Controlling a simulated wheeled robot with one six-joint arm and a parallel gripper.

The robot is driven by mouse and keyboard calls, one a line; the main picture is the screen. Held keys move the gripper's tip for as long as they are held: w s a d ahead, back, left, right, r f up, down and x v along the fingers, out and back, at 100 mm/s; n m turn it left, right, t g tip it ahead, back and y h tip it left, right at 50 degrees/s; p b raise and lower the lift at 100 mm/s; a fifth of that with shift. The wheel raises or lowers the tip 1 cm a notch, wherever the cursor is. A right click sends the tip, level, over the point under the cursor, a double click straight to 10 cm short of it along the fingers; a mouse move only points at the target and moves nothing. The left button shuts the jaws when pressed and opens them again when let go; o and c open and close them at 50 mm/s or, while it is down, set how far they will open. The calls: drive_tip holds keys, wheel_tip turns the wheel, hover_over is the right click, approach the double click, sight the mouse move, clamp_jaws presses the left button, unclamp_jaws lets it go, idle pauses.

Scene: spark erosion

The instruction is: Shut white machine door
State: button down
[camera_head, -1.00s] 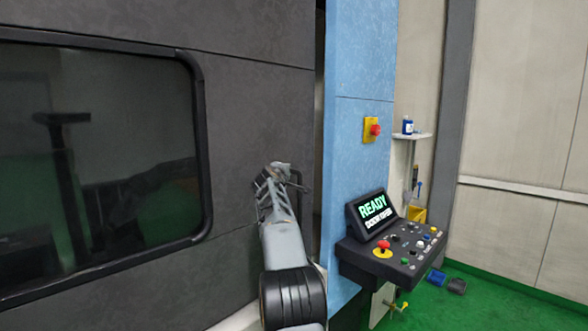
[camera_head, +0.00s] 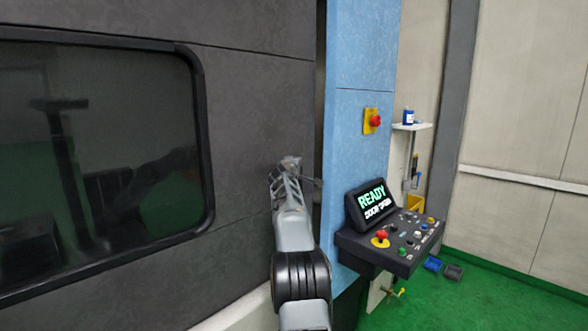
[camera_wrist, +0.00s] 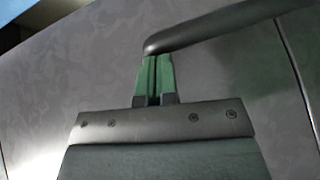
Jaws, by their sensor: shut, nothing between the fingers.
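The machine door (camera_head: 255,110) looks dark grey rather than white in the head view, with a large dark window (camera_head: 100,150) on its left part. A narrow dark gap (camera_head: 320,90) shows between its right edge and the blue machine column (camera_head: 358,60). My gripper (camera_head: 290,163) is in front of the door near that right edge. In the wrist view my gripper's green fingers (camera_wrist: 155,58) are shut together and empty. Their tips are at the left end of a dark bar handle (camera_wrist: 220,25); I cannot tell whether they touch it.
A control panel (camera_head: 390,240) juts out right of my arm, its screen (camera_head: 371,205) showing READY and a smaller line. A red stop button on yellow (camera_head: 372,121) sits on the column. A small shelf (camera_head: 412,126) is behind. Blue and dark bins (camera_head: 432,264) lie on the green floor.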

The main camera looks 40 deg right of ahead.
drive_tip(key=d+p, duration=0.1)
drive_tip(key=d, duration=0.2)
drive_tip(key=shift+s+d, duration=0.15)
drive_tip(key=shift+d, duration=0.05)
drive_tip(key=f+b+v, duration=0.1)
drive_tip(key=b+v, duration=0.9)
drive_tip(key=v, duration=0.3)
drive_tip(key=w+a+f+n+g+b, duration=0.15)
drive_tip(key=f+n, duration=0.25)
drive_tip(key=f, duration=0.6)
drive_tip(key=w+a+f+n+g+h, duration=0.1)
drive_tip(key=w+f+n+g, duration=0.2)
drive_tip(key=f, duration=0.8)
drive_tip(key=w+a+f+n+g+b, duration=0.15)
drive_tip(key=f+n, duration=0.35)
drive_tip(key=f, duration=0.5)
drive_tip(key=d+n+h+p, duration=0.1)
drive_tip(key=d+p, duration=0.1)
drive_tip(key=d, duration=0.3)
drive_tip(key=w+d+r+n+h+p, duration=0.1)
drive_tip(key=d+p, duration=0.1)
drive_tip(key=d, duration=0.2)
drive_tip(key=d+n+h+p, duration=0.1)
drive_tip(key=d+p, duration=0.1)
drive_tip(key=d, duration=0.3)
drive_tip(key=shift+w+d+r, duration=0.25)
drive_tip(key=shift+w+d, duration=0.05)
drive_tip(key=shift+d, duration=0.05)
